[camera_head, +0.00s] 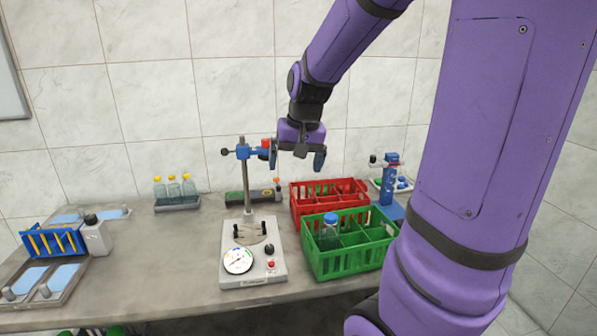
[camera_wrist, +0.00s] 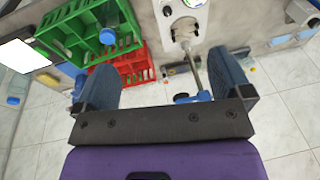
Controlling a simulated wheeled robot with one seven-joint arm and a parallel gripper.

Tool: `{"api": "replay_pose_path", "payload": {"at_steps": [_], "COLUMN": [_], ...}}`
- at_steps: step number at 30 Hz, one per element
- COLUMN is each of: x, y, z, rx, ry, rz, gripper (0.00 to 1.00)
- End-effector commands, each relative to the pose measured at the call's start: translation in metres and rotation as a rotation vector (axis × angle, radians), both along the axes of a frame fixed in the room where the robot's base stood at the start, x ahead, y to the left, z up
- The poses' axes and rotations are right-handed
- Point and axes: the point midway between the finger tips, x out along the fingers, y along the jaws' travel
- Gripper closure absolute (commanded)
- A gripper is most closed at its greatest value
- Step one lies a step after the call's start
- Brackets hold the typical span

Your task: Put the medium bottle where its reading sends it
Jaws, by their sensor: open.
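A clear bottle with a blue cap (camera_head: 329,232) stands upright in the front-left compartment of the green crate (camera_head: 350,262). Its blue cap also shows in the wrist view (camera_wrist: 107,37). I cannot tell its size class for certain. Left of the crate stands a grey instrument with a round dial (camera_head: 238,260), a red button and a metal post; its plate looks empty, and I cannot read the needle. My gripper (camera_head: 297,157) is open and empty, high above the back of the bench, above the red crate and beside the post top. Both fingers show in the wrist view (camera_wrist: 165,88).
A red divided crate (camera_head: 327,197) stands behind the green one. Several yellow-capped bottles (camera_head: 174,190) stand in a tray at back left. A blue rack (camera_head: 52,241) is at far left. The blue clamp (camera_head: 243,151) on the post is close to my gripper.

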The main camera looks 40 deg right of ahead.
Motion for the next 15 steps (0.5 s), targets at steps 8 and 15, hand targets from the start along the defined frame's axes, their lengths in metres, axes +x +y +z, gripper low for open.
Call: {"api": "replay_pose_path", "payload": {"at_steps": [8, 15], "x": [-0.058, -0.115], "y": [0.072, 0.115], "z": [0.048, 0.067], "rx": [-0.067, -0.146], "ry": [-0.108, -0.191], "rz": [0.242, 0.427], "gripper": [0.03, 0.03]}}
